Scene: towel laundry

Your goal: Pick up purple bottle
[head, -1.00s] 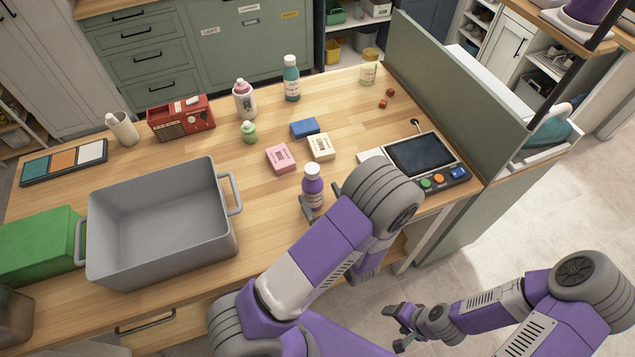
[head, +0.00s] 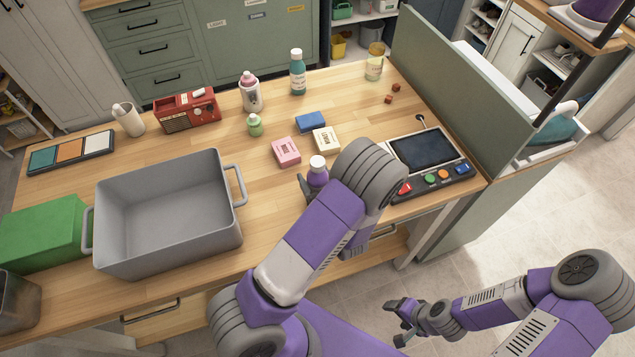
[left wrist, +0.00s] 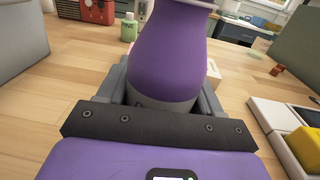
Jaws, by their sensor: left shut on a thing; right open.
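The purple bottle (head: 317,174) with a white cap stands upright at the front part of the table in the head view, its lower part hidden by my left arm. In the left wrist view the purple bottle (left wrist: 168,52) fills the middle, between the jaws. My left gripper (head: 308,188) is shut on it; in the wrist view the left gripper (left wrist: 163,95) has a finger on each side of the bottle. My right gripper (head: 404,322) is open and empty, off the table over the floor at the lower right.
A grey bin (head: 170,265) stands at left beside a green box (head: 42,232). A pink box (head: 286,151), a cream box (head: 325,139) and a blue box (head: 310,121) lie just behind the bottle. A control panel (head: 428,155) and green partition (head: 460,110) bound the right side.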

